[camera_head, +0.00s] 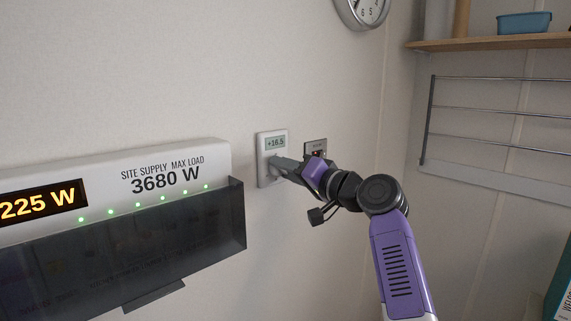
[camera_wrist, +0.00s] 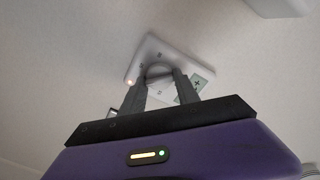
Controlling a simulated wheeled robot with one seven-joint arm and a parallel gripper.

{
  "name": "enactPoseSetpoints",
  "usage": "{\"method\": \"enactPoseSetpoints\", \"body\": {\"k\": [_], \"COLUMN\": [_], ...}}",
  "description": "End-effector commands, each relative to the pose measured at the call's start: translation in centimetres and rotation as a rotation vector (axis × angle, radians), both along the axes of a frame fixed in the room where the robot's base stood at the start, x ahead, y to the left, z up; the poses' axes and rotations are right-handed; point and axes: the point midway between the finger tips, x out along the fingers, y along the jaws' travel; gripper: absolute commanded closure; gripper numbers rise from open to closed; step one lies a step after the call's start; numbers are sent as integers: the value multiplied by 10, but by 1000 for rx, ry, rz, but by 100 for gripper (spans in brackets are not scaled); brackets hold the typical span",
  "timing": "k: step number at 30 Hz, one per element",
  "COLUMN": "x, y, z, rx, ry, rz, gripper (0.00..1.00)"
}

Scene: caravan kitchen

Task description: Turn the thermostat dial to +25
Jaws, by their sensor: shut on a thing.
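The white thermostat (camera_head: 262,146) is on the wall near the middle of the head view, and its small display (camera_head: 275,143) reads +16.5. In the wrist view the thermostat plate (camera_wrist: 150,47) appears tilted, with a small orange light at its left. My gripper (camera_head: 275,168) reaches the thermostat's lower part from the right. In the wrist view my gripper (camera_wrist: 159,80) has its two fingers on either side of the round dial (camera_wrist: 158,71), shut on it. The fingers hide part of the dial, and in the head view they cover it.
A second small wall plate (camera_head: 316,148) is just right of the thermostat, partly behind my arm. The site supply box (camera_head: 215,158) with a dark cover juts from the wall at lower left. A clock (camera_head: 361,10), shelf (camera_head: 490,43) and wire rack (camera_head: 490,108) are up and right.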

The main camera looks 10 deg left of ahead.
Motion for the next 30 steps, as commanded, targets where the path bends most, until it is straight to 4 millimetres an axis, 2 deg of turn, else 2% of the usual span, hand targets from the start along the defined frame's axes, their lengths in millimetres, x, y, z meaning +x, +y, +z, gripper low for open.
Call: {"method": "enactPoseSetpoints", "body": {"k": [15, 30], "x": [1, 2], "y": [-1, -2], "z": [2, -2], "rx": [295, 457], "ry": [377, 585], "rz": [-2, -3], "gripper": [100, 100]}}
